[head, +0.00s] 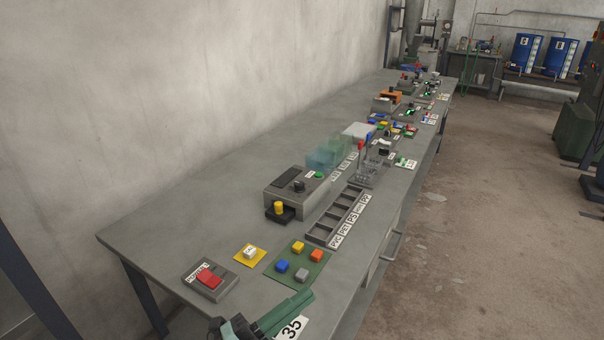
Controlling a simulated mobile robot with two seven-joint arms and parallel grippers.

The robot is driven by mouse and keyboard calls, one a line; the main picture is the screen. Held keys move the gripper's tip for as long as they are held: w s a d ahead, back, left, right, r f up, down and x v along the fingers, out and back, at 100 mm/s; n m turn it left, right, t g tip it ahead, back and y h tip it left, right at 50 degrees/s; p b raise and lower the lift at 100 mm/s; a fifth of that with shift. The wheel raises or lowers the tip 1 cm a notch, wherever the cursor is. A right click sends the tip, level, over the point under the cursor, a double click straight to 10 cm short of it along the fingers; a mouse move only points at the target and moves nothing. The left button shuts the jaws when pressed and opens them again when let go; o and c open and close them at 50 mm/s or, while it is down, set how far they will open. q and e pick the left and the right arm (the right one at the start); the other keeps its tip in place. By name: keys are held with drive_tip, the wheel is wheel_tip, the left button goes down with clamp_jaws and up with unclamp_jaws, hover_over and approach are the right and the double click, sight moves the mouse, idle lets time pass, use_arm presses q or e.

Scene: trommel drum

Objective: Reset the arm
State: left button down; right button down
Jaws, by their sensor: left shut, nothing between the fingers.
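My left gripper (235,328) is at the bottom edge of the head view, cut off by the frame, near the table's front end. It is shut and holds nothing. I cannot tell whether the gripper touches the green object. My right gripper is not in view.
The long grey table (190,215) runs along the wall. Near its front end are a red switch box (209,280), a yellow pad with a white block (249,254), and a green mat (297,262) with coloured blocks. Beyond are a grey device (297,190), a labelled compartment tray (335,217) and several stations.

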use_arm(q)
drive_tip(key=a+f+n+t+y, duration=0.4)
drive_tip(key=a+f+n+y, duration=0.35)
drive_tip(key=n, duration=0.35)
drive_tip(key=s+a+f+n+g+y+p, duration=0.1)
drive_tip(key=s+a+f+n+g+y, duration=0.2)
drive_tip(key=s+f, duration=0.4)
drive_tip(key=s+a+f+n+g+y+p, duration=0.1)
drive_tip(key=s+a+f+n+g+y, duration=0.2)
drive_tip(key=f, duration=0.9)
drive_tip(key=s+a+n+y, duration=0.2)
drive_tip(key=s+n, duration=0.2)
drive_tip(key=n, duration=0.1)
drive_tip(key=shift+s+a+f+g, duration=0.15)
drive_tip(key=shift+a+f+g, duration=0.05)
drive_tip(key=shift+a+g, duration=0.15)
